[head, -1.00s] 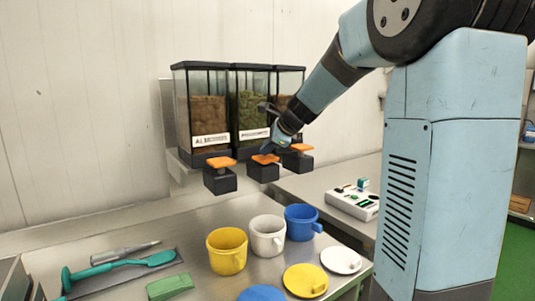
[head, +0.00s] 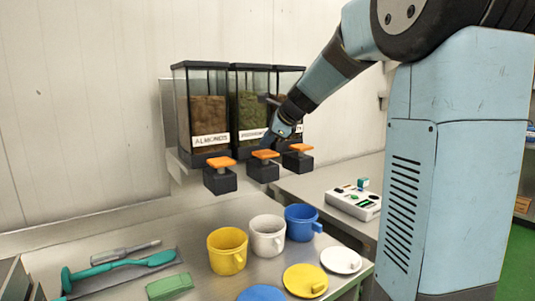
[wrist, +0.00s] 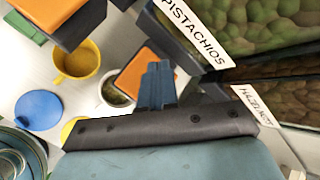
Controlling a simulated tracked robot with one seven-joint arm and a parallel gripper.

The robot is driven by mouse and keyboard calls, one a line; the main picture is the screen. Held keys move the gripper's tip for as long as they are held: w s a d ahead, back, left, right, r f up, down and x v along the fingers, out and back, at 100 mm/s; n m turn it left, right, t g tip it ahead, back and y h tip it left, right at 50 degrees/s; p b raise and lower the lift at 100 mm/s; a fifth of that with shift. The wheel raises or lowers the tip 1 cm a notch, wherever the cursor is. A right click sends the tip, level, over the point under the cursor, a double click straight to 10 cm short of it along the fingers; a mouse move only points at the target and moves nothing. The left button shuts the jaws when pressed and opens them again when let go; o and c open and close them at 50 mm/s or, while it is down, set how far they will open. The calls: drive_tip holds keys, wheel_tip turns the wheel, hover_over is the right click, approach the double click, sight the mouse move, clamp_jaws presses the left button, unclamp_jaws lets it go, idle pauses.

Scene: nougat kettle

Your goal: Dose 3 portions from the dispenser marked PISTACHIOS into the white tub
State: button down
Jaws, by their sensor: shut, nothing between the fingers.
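The PISTACHIOS dispenser (head: 251,108) is the middle of three, with green contents. Its label (wrist: 197,34) reads clearly in the wrist view. Its orange press plate (head: 265,154) sits on a black block and also shows in the wrist view (wrist: 138,77). My gripper (head: 268,144) is shut and empty, with its blue fingertips (wrist: 157,68) just above or at the plate; I cannot tell whether they touch. The white tub (head: 267,240) stands open on the bench below. In the wrist view it is partly hidden, with some greenish-brown matter inside (wrist: 113,97).
The almonds dispenser (head: 204,115) is left, the hazelnut one (wrist: 270,85) right. A yellow tub (head: 227,255) and a blue tub (head: 301,225) flank the white tub. Lids, a green spatula (head: 120,265) and a white control box (head: 354,202) lie on the surfaces.

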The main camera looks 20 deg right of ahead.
sight(267, 153)
drive_tip(key=shift+r, duration=2.5)
idle(1.5)
